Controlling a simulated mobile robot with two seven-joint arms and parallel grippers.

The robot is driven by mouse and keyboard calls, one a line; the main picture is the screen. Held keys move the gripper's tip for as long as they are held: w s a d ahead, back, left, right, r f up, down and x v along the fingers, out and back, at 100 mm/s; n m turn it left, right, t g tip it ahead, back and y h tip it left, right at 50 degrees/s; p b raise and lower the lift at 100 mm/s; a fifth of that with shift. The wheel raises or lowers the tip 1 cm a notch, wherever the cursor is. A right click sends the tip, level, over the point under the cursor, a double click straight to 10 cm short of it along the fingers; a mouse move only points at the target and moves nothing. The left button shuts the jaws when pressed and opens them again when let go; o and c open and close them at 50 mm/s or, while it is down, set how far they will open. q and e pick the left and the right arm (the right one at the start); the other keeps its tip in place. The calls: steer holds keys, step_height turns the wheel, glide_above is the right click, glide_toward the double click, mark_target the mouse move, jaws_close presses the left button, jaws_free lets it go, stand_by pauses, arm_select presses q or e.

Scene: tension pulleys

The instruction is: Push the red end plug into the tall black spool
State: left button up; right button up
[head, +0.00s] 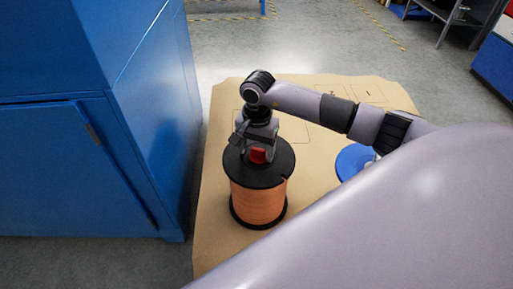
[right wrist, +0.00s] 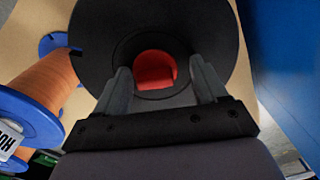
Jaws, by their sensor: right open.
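The tall black spool (head: 258,200), wound with copper-coloured wire, stands upright on a cardboard-brown surface in the head view. Its black top flange (right wrist: 105,45) fills the upper middle of the right wrist view. The red end plug (right wrist: 155,70) is at the spool's centre hole, between my right fingers; it also shows in the head view (head: 257,155). How deep it sits I cannot tell. My right gripper (right wrist: 163,88) points down over the spool with its fingers apart, one on each side of the plug. My left gripper is not in view.
A blue spool (head: 354,161) stands to the right, partly hidden by my arm. In the right wrist view a blue-flanged spool with copper wire (right wrist: 45,90) is at the left. A large blue cabinet (head: 90,150) stands close on the left. The brown surface (head: 218,225) has free room.

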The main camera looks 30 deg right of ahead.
steer(key=shift+s+d+f, duration=0.35)
steer(key=shift+s+f, duration=0.1)
steer(key=shift+f, duration=0.05)
steer(key=shift+d+r+p, duration=0.1)
steer(key=shift+r+p, duration=0.45)
steer(key=shift+r, duration=0.15)
steer(key=shift+w+a+r+p, duration=0.1)
steer(key=shift+r+p, duration=0.4)
steer(key=shift+r, duration=0.35)
steer(key=shift+w+a+r+p, duration=0.1)
steer(key=shift+r+p, duration=0.35)
steer(key=shift+r, duration=0.35)
jaws_close()
steer(key=shift+w, duration=0.1)
steer(key=shift+f+b, duration=0.6)
steer(key=shift+b, duration=0.15)
steer(key=shift+f, duration=0.15)
stand_by(0.8)
